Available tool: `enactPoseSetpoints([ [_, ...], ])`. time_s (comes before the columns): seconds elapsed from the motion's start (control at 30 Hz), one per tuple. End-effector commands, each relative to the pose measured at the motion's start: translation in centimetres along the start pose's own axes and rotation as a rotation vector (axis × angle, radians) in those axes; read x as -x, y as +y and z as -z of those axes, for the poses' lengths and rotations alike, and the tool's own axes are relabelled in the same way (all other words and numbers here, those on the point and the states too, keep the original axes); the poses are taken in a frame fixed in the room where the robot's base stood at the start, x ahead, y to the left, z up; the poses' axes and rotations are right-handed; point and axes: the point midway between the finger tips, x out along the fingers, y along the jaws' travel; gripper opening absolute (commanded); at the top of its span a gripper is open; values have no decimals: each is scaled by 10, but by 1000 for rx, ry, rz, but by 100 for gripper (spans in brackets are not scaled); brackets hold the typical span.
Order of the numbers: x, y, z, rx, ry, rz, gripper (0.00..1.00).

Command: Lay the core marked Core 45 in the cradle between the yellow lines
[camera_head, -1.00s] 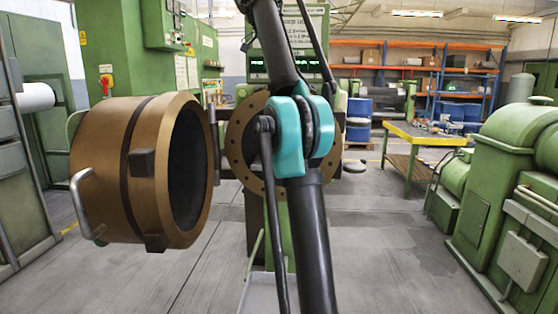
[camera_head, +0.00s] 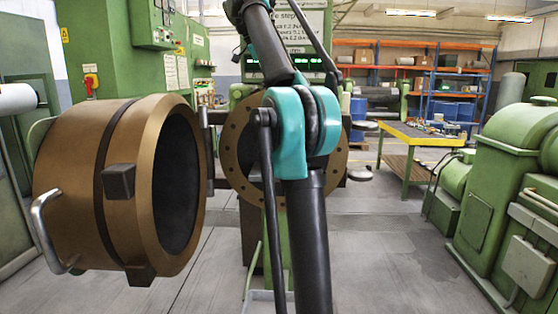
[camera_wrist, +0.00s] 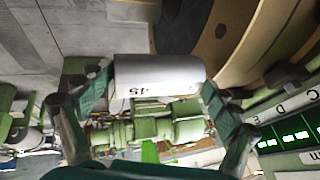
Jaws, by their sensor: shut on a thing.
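In the wrist view, my gripper (camera_wrist: 156,96) has one green-padded finger at each end of a pale grey cylinder, the core (camera_wrist: 158,70). The gripper is shut on this core. An upside-down "45" shows on its lower edge. The core lies level across the picture, clear of the surfaces seen below it. In the head view my arm crosses the middle, and my gripper and the core do not show. I cannot make out the cradle or its yellow lines in either view.
A large brown ring housing (camera_head: 120,185) with a handle stands close on the left. A drilled flange (camera_head: 240,165) is behind my arm. A green machine (camera_head: 505,190) stands on the right. A yellow-topped bench (camera_head: 415,134) is farther back. Grey floor (camera_head: 385,255) is clear right of centre.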

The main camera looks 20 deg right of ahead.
Motion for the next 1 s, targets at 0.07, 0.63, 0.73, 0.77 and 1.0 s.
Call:
enactPoseSetpoints([
  [0.07, -12, 4, -5, 0, 0, 0, 39],
  [0.63, -117, 41, -57, 0, 0, 0, 39],
  [0.73, -138, 48, -67, 0, 0, 0, 39],
  [0.77, -144, 50, -70, 0, 0, 0, 39],
  [1.0, -173, 59, -84, 0, 0, 0, 39],
])
